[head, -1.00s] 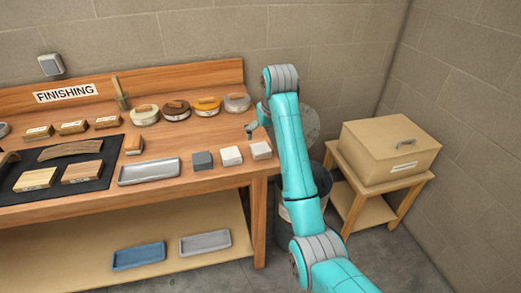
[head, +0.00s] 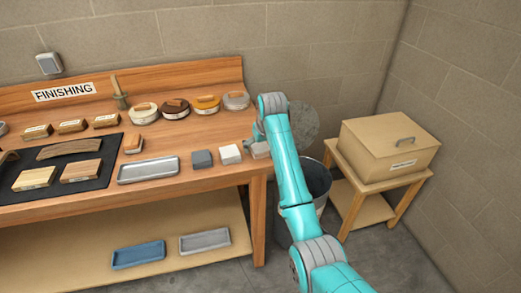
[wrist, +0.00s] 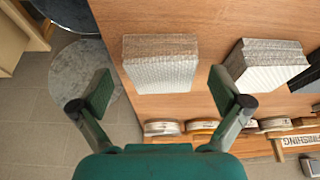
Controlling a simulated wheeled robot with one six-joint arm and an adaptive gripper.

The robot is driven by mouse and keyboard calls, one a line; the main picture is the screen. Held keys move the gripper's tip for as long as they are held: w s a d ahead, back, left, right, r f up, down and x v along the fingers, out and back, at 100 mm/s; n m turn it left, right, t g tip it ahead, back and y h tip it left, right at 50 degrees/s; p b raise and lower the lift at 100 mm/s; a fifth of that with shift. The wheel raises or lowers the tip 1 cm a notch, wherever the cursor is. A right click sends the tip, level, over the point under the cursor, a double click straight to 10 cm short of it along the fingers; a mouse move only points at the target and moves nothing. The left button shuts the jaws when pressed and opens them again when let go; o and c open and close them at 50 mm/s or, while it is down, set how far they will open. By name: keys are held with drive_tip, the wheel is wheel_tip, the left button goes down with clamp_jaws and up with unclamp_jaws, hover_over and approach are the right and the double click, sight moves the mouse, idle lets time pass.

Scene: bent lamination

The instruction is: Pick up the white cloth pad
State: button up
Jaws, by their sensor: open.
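Two pale block-shaped pads stand near the right end of the bench. The right-end pad (head: 262,150) is off-white to beige, partly hidden by my gripper (head: 257,137). The middle pad (head: 230,154) looks whiter. In the wrist view, the right-end pad (wrist: 160,64) has a woven, cloth-like face and the middle pad (wrist: 267,66) a ribbed white one. I cannot tell for sure which is the white cloth pad. My gripper (wrist: 161,92) is open and empty, its fingertips either side of the right-end pad in the picture, apparently above it.
A dark grey block (head: 202,159) stands left of the middle pad, with a metal tray (head: 149,170) beyond it. Several round brushes or tins, including an orange one (head: 206,104), line the back. A bin (head: 318,185) stands beside the bench's right edge.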

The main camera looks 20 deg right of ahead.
drive_tip(key=shift+c, duration=0.3)
drive_tip(key=shift+f, duration=0.1)
drive_tip(key=c, duration=1)
drive_tip(key=shift+c, duration=0.2)
